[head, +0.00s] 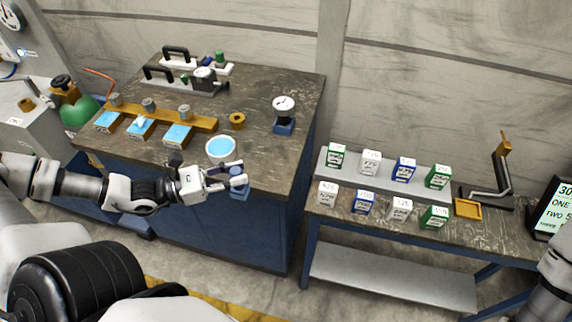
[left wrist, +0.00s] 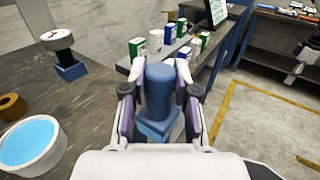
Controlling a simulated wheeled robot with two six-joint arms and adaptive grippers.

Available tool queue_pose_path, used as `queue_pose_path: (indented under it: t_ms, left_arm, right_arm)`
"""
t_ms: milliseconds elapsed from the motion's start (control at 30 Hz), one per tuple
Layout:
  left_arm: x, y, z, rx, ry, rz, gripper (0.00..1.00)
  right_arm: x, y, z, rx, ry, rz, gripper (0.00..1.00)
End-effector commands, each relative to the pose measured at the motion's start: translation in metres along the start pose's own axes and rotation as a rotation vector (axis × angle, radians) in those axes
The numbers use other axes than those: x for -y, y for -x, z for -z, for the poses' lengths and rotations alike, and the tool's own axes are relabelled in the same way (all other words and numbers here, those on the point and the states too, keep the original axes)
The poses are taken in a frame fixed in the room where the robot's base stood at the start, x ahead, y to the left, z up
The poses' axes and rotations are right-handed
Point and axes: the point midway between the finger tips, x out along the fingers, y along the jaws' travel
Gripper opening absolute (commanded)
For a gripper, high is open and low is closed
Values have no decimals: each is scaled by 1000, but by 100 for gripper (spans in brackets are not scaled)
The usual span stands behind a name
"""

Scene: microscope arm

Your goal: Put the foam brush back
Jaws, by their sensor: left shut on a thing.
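My left gripper (head: 236,178) is shut on a blue piece, which I take to be the foam brush; it shows large in the left wrist view (left wrist: 160,92). The piece has a rounded cylindrical upper part between the fingers. A square blue block (left wrist: 157,125) shows directly below it; whether that is part of the brush or a separate holder I cannot tell. In the head view the gripper is at the front edge of the dark workbench (head: 262,165), right of a white dish with light-blue content (head: 220,149). My right gripper is out of view.
A dial gauge on a blue block (head: 284,116) stands behind the gripper. Small labelled boxes (head: 404,170) stand on the right-hand bench. Open floor lies between the benches.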

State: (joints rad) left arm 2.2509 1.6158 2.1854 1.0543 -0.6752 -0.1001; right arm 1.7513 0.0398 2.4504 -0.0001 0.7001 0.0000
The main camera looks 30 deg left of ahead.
Motion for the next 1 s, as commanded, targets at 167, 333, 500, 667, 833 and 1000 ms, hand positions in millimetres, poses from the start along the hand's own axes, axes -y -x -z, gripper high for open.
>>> queue_pose_path:
  t_ms: [167, 333, 500, 667, 833, 1000]
  left_arm:
    - [-36, -34, 22, -1, -9, 7, 0]
    - [-66, -63, 22, -7, -7, 7, 0]
    - [-94, -88, 18, -7, -5, 3, 0]
    - [-106, -99, 19, -2, -1, 2, 0]
    - [-106, -99, 45, -4, 2, 2, 0]
    - [-107, -99, 50, 2, 0, -1, 0]
  right_arm:
    - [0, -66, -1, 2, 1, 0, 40]
    - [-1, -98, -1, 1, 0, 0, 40]
    - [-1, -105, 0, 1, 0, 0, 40]
    - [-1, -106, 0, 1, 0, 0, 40]
    - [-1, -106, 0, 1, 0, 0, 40]
    - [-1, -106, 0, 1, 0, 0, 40]
